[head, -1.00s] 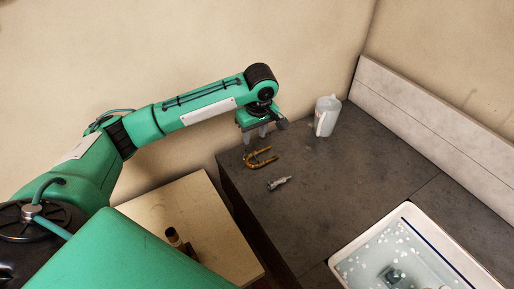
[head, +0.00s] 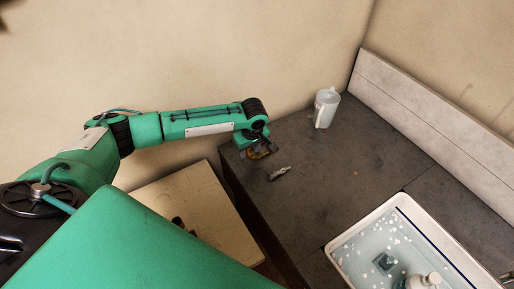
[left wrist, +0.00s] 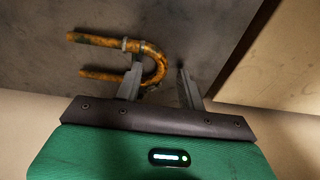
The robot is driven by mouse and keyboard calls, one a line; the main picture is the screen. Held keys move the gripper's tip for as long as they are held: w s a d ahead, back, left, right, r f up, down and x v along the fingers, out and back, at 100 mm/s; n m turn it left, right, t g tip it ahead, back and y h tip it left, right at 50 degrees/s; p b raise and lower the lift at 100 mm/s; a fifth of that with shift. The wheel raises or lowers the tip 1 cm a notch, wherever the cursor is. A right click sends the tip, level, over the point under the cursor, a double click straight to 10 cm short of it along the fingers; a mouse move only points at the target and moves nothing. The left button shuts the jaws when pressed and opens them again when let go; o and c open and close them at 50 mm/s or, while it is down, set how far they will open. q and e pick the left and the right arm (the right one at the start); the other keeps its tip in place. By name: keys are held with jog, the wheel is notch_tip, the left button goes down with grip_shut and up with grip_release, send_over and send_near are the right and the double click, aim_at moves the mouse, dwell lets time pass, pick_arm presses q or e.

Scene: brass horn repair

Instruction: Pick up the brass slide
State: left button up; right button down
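The brass slide (left wrist: 100,39) is a U-shaped, tarnished orange-brown tube lying on the dark worktop, its bend toward my left gripper. In the head view it (head: 264,153) is mostly hidden under that gripper. My left gripper (left wrist: 160,72) is open over the slide's bend. In the wrist view one finger overlaps the lower tube, its tip within the U. The other finger is outside the bend with a visible gap. The gripper also shows low over the worktop edge in the head view (head: 257,149). My right gripper is not in view.
A small grey metal part (head: 279,173) lies close to the gripper. A white jug (head: 326,108) stands near the wall. A white basin (head: 335,254) of bubbly water holds a dark block (head: 385,262) and a pale bottle (head: 428,281). A pale lower surface (head: 215,215) is at left.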

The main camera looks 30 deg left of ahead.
pick_arm(q)
jog(key=shift+w+f, duration=0.1)
jog(key=shift+f, duration=0.15)
grip_shut()
jog(key=shift+r, duration=0.1)
